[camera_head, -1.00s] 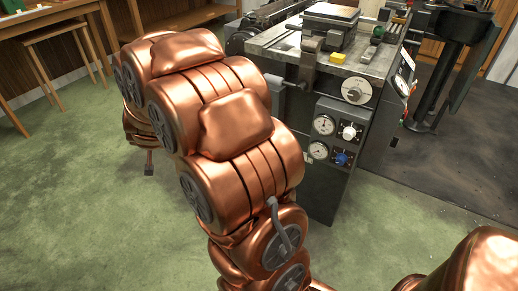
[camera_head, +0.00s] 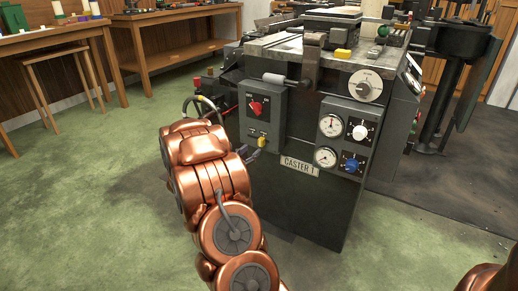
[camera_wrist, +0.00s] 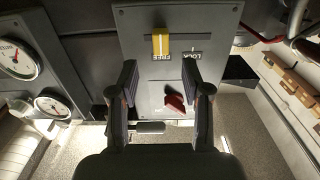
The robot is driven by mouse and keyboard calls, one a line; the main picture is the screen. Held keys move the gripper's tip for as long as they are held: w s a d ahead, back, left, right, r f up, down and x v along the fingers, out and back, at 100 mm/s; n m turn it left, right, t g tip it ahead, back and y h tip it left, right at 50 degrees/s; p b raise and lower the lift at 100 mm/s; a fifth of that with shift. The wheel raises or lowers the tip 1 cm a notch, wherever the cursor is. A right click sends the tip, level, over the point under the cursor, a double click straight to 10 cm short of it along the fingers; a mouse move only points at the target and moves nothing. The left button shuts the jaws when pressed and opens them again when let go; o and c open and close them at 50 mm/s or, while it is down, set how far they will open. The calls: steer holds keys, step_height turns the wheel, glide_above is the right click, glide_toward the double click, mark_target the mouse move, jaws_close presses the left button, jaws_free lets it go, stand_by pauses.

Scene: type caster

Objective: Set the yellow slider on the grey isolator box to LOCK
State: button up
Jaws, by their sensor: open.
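The grey isolator box (camera_head: 262,112) is on the front left of the machine. Its yellow slider (camera_head: 262,142) shows low on its face, with a red switch (camera_head: 256,107) above it. In the wrist view the box (camera_wrist: 210,45) appears upside down, and the yellow slider (camera_wrist: 160,42) is at the FREE label, left of the LOCK label (camera_wrist: 193,56). My gripper (camera_wrist: 160,70) is open and empty, its fingers either side of the slider's line in the picture. The slider shows beyond the fingertips; contact cannot be told. In the head view my gripper (camera_head: 250,152) is small near the box's lower edge, partly hidden.
Dials and knobs sit right of the box, above and beside the CASTER 1 plate (camera_head: 300,167). A grey handle (camera_head: 280,79) sticks out above the box. Dark cables (camera_head: 200,101) hang to its left. The green floor in front and left is clear.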

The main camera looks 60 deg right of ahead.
mark_target(260, 143)
steer(key=shift+w+d+b, duration=0.2)
steer(key=shift+d+b, duration=0.85)
steer(key=shift+d, duration=2.5)
steer(key=shift+c, duration=0.2)
jaws_close()
